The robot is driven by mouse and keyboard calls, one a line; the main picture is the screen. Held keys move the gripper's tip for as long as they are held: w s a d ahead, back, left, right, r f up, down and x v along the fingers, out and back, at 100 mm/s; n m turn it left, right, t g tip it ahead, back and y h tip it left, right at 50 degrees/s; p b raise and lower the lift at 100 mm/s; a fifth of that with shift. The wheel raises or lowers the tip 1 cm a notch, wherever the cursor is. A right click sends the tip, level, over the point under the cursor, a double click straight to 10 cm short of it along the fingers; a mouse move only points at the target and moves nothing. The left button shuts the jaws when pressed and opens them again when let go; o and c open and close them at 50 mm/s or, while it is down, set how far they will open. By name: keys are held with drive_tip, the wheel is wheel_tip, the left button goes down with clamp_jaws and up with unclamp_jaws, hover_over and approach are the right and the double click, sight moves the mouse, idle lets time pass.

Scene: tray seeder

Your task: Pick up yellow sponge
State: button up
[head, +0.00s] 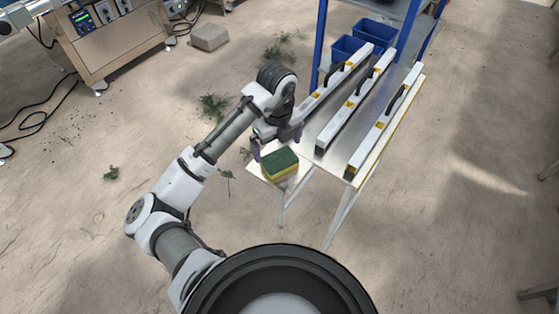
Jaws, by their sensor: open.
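A yellow sponge (279,166) with a dark green top lies near the front left corner of a light metal table (318,167). My gripper (268,147) is just behind the sponge and a little to its left, pointing down. It is open, and nothing shows between its fingers. The fingertips are small and partly hidden behind the sponge, so I cannot tell whether they touch it.
Several long white bars with black handles, one of them at the right (384,138), lie on the table behind and right of the sponge. Blue bins (376,33) sit on a blue-framed rack. A wooden bench (115,45) stands back left; open floor lies around.

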sight(280, 159)
drive_tip(key=f, duration=0.3)
drive_tip(key=f+p, duration=0.1)
drive_tip(key=shift+s+d+f, duration=0.2)
drive_tip(key=shift+s, duration=0.1)
drive_tip(key=shift+c, duration=0.3)
drive_tip(key=c, duration=0.8)
drive_tip(key=shift+r, duration=0.1)
wheel_tip(280, 159, up, 20)
drive_tip(key=shift+b, duration=0.45)
